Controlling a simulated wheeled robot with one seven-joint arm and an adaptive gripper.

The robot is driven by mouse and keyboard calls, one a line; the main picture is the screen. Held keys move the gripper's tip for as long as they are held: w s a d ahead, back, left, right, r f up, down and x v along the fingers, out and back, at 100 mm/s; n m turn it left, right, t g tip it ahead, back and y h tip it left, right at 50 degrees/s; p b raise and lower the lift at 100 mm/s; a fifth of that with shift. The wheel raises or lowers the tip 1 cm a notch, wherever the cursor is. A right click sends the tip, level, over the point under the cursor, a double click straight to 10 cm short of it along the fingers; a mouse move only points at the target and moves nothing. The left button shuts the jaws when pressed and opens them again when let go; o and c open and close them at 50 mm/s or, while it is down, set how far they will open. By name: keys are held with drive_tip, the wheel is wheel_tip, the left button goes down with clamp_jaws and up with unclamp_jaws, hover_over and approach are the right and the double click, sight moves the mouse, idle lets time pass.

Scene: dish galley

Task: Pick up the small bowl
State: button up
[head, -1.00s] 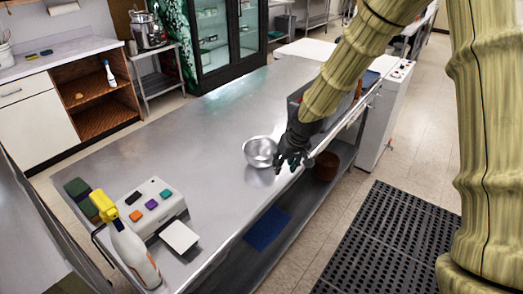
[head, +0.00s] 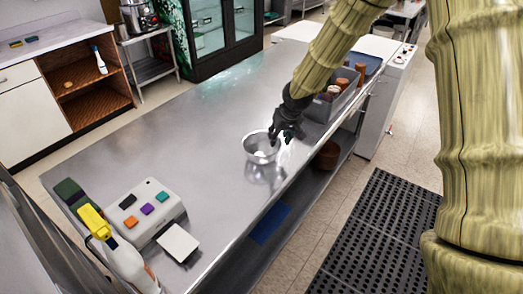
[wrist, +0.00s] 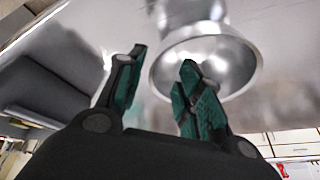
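The small bowl (head: 258,154) is a shiny metal bowl, upright at the steel counter near its right-hand edge. Its mouth and rim show large in the wrist view (wrist: 238,68). My gripper (head: 278,138) is at the bowl's far right rim, pointing down. In the wrist view my gripper (wrist: 162,75) has its two green-padded fingers apart. One finger overlaps the bowl's mouth and the other is just outside the rim, with the near left rim between them in the picture. I cannot tell whether either finger touches the bowl.
A grey bin (head: 340,103) with brown-topped containers stands beyond my gripper on the counter (head: 185,130). A white box with coloured buttons (head: 143,210), a yellow-headed spray bottle (head: 125,262) and a white pad (head: 178,244) are at the near end. The counter's middle is clear.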

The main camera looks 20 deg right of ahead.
sight(276, 146)
drive_tip(key=shift+s+r, duration=0.1)
drive_tip(key=shift+s, duration=0.1)
drive_tip(key=p+x, duration=0.1)
drive_tip(key=x, duration=0.2)
drive_tip(key=shift+w+d+p, duration=0.15)
drive_tip(key=shift+d+p, duration=0.05)
drive_tip(key=shift+p, duration=0.15)
drive_tip(key=shift+x, duration=1.1)
clamp_jaws()
